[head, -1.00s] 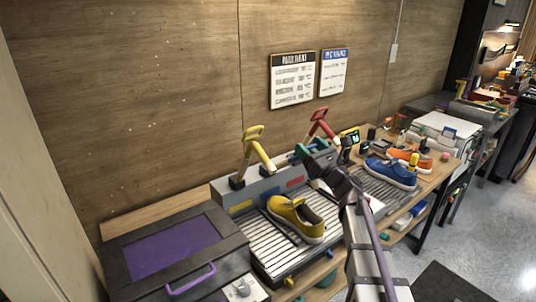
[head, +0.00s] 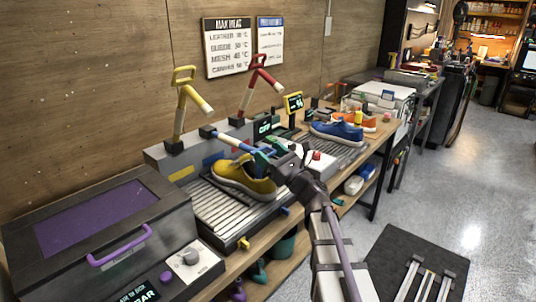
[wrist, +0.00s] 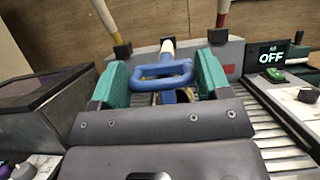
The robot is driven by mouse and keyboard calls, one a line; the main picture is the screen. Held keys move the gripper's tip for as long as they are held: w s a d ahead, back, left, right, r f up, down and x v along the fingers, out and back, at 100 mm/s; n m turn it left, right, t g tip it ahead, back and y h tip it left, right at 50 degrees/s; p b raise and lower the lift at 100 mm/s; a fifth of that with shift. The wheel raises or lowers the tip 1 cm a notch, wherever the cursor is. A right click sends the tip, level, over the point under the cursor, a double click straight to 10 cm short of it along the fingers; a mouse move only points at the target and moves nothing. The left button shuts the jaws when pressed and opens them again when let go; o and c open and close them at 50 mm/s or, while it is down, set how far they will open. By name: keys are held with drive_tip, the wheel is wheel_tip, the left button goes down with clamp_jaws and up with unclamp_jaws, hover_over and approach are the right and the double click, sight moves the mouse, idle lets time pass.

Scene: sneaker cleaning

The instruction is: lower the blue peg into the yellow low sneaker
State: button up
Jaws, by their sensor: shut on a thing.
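The yellow low sneaker (head: 243,178) lies on the ribbed tray, toe to the left in the head view. The blue peg (head: 233,143) is on a hinged arm with a white section, running from a black mount behind the sneaker toward my gripper. It slopes over the sneaker's opening. My gripper (head: 266,156), with teal fingers, is shut on the blue peg's loop handle, just above the shoe's heel side. In the wrist view the blue handle (wrist: 165,70) sits between the fingers. Gripper and handle hide the peg's tip and the opening, so I cannot tell how deep it is.
A yellow lever (head: 181,105) and a red lever (head: 249,90) stand upright behind the tray. A purple-lidded box (head: 95,220) is at the left. A blue sneaker (head: 336,132) and an orange shoe stand further right. A small display (wrist: 272,57) reads OFF.

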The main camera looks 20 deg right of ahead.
drive_tip(key=shift+f, duration=0.45)
drive_tip(key=o, duration=0.8)
drive_tip(key=shift+o, duration=0.7)
drive_tip(key=shift+w+d, duration=0.1)
drive_tip(key=b+v, duration=0.4)
drive_tip(key=v, duration=0.7)
